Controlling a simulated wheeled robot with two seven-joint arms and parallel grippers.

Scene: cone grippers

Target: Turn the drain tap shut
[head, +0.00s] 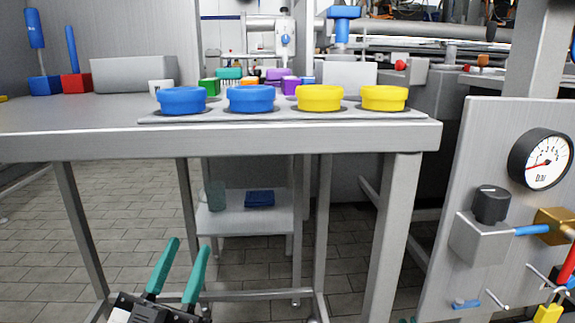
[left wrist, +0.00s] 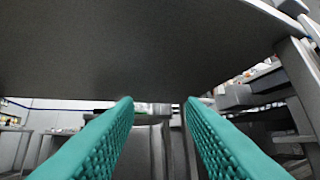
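At the right edge of the head view a brass fitting (head: 555,222) sits on a grey panel, joined by a blue pipe to a grey block with a black knob (head: 491,204). A red handle (head: 567,266) and a yellow piece (head: 548,313) show below it, cut off by the frame. I cannot tell which of these is the drain tap. My left gripper (head: 188,243) is open and empty, low in front of the table; the left wrist view shows its teal fingers (left wrist: 160,100) apart under a grey surface. Only a sliver of teal, likely my right gripper (head: 406,321), shows at the bottom edge.
A grey table (head: 220,146) with blue and yellow round pieces (head: 320,98) on a plate spans the middle. Its legs stand beyond my left gripper. A dial gauge (head: 541,159) is on the grey panel (head: 480,145) at the right. A low shelf (head: 245,222) is beneath the table.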

